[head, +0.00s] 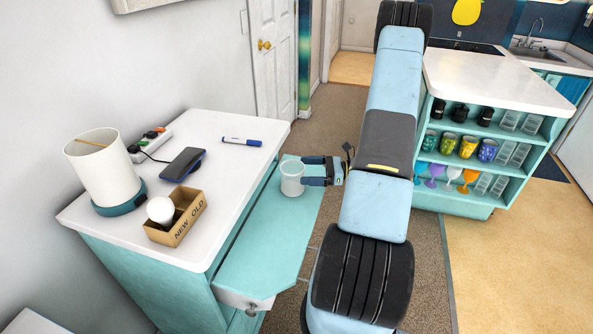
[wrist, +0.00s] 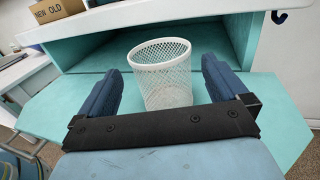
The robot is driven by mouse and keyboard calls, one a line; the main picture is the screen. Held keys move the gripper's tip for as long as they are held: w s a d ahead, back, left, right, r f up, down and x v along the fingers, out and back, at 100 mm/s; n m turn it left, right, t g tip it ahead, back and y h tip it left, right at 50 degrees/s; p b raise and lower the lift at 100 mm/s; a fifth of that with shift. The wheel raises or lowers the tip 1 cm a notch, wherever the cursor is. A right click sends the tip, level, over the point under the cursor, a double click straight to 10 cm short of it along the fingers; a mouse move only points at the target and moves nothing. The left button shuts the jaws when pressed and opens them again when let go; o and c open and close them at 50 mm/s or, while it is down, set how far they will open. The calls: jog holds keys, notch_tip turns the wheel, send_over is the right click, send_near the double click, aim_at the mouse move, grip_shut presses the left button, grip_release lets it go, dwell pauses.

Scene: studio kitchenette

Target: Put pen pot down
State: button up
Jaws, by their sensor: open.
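The pen pot (head: 292,178) is a white mesh cup. It stands upright and looks empty on the teal pull-out surface (head: 272,228) of the cabinet. It also shows in the wrist view (wrist: 163,78), resting on the teal surface. My gripper (head: 305,171) is open at the right side of the pot. In the wrist view its two blue fingers (wrist: 158,82) lie to the left and right of the pot, with a gap visible on each side. The far side of the pot's base is hidden.
The white cabinet top (head: 225,175) holds a lamp (head: 103,170), a dark phone-like object (head: 183,164), a blue marker (head: 241,142) and a "NEW OLD" box (head: 180,229) with a bulb. A shelf unit with cups (head: 467,147) stands at right. The teal surface around the pot is clear.

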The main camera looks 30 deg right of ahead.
jog(key=v, duration=0.5)
jog(key=shift+s+d, duration=0.1)
jog(key=shift+d, duration=0.05)
jog(key=shift+r, duration=0.3)
jog(key=s+a+r+n+g+h, duration=0.25)
jog(key=a+r+n+g, duration=0.25)
jog(key=a+r+n, duration=0.4)
jog(key=s+a+r+n+g+h, duration=0.2)
jog(key=a+r+n+g+h, duration=0.25)
jog(key=a+r, duration=0.4)
jog(key=s+a+r+n+t+h, duration=0.2)
jog(key=s+r+n+t+h, duration=0.1)
jog(key=r, duration=0.5)
jog(key=s+a+r+n+t+h, duration=0.2)
jog(key=s+r+n+t+h, duration=0.1)
jog(key=s+r+n+h, duration=0.2)
jog(key=s+r+n, duration=0.2)
jog(key=s+r, duration=0.2)
jog(key=s, duration=0.1)
jog(key=shift+s+a+h, duration=0.25)
jog(key=shift+h, duration=0.05)
